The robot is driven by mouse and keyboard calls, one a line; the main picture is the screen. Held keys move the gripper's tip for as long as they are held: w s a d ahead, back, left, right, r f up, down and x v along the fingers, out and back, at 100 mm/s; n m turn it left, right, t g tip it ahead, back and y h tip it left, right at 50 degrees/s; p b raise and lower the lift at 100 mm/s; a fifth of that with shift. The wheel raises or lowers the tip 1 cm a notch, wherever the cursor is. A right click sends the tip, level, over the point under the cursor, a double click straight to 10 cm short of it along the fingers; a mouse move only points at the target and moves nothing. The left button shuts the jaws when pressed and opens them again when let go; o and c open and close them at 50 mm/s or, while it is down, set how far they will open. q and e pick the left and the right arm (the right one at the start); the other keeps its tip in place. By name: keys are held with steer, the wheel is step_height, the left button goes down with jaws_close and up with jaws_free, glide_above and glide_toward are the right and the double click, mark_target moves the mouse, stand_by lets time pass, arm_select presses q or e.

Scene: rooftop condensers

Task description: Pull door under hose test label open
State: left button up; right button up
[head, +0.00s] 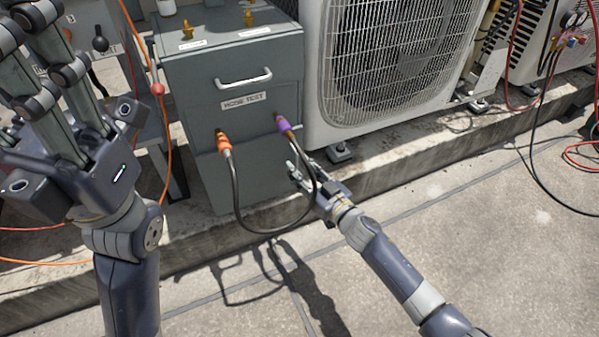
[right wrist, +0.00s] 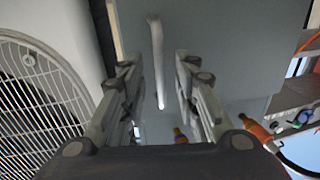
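A grey cabinet carries a white HOSE TEST label (head: 243,100) in the head view. The grey lower door (head: 218,180), beneath the label and hose fittings, looks shut. A pale, upright bar handle (right wrist: 157,60) on the door shows in the right wrist view, and the gripper hides it in the head view. My right gripper (head: 300,172) is at the door's right side. Its fingers are open on both sides of the handle in the right wrist view, with gaps showing. My left gripper (head: 25,30) is raised at the upper left, with fingers apart and empty.
A black hose loops from an orange fitting (head: 223,142) to a purple fitting (head: 284,124), hanging close to my right gripper. An upper drawer handle (head: 243,78) sits above the label. A white condenser (head: 390,70) stands close on the right.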

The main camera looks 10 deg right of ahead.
steer(key=shift+w+a, duration=0.25)
steer(key=shift+w, duration=0.15)
jaws_close()
steer(key=shift+s, duration=0.1)
